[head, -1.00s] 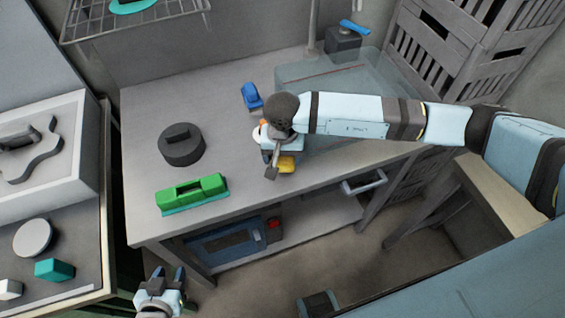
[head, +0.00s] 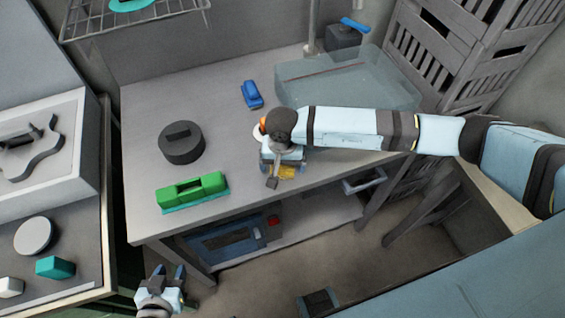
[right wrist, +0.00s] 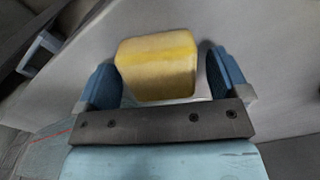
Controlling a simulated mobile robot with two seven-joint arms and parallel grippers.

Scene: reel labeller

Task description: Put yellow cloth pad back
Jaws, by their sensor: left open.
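The yellow cloth pad (head: 289,172) is partly hidden by my right gripper in the head view, near the front edge of the grey workbench. In the right wrist view the yellow pad (right wrist: 158,66) is a small block between the two blue fingers. My right gripper (right wrist: 163,80) is open, with a narrow gap on the left of the pad and a wider one on the right. In the head view my right gripper (head: 282,172) hangs over the bench at the pad. My left gripper (head: 168,275) is open and empty, low in front of the bench.
The workbench (head: 150,100) also holds a green block tool (head: 192,190), a dark round weight (head: 181,146), a small blue item (head: 252,95) and a clear box (head: 350,80). An orange-and-white item (head: 262,128) is partly hidden behind my right gripper.

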